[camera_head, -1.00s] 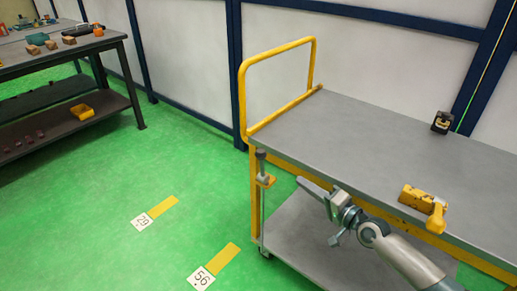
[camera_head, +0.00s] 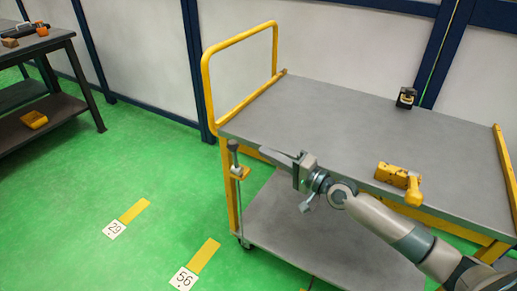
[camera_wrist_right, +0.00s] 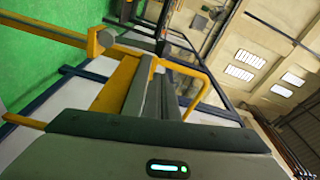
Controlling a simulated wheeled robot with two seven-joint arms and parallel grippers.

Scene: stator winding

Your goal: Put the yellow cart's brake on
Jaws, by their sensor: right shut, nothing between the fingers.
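The yellow cart (camera_head: 300,108) has a yellow frame, a tall push handle at its left end, a grey top and a grey lower shelf. An upright grey rod with a dark knob (camera_head: 233,146), likely the brake lever, stands in a yellow bracket (camera_head: 240,172) at the near left corner. A round grey knob (camera_wrist_right: 107,38) beside yellow bars shows in the right wrist view. My right gripper (camera_head: 264,151) is shut and empty, pointing left, just right of the rod and apart from it. My left gripper is out of view.
A yellow block-like object (camera_head: 392,174) lies near the cart top's front edge, above my right arm. A small black-and-yellow item (camera_head: 406,97) stands at its back edge. A dark workbench (camera_head: 52,115) is at left. The green floor between has tags and yellow strips.

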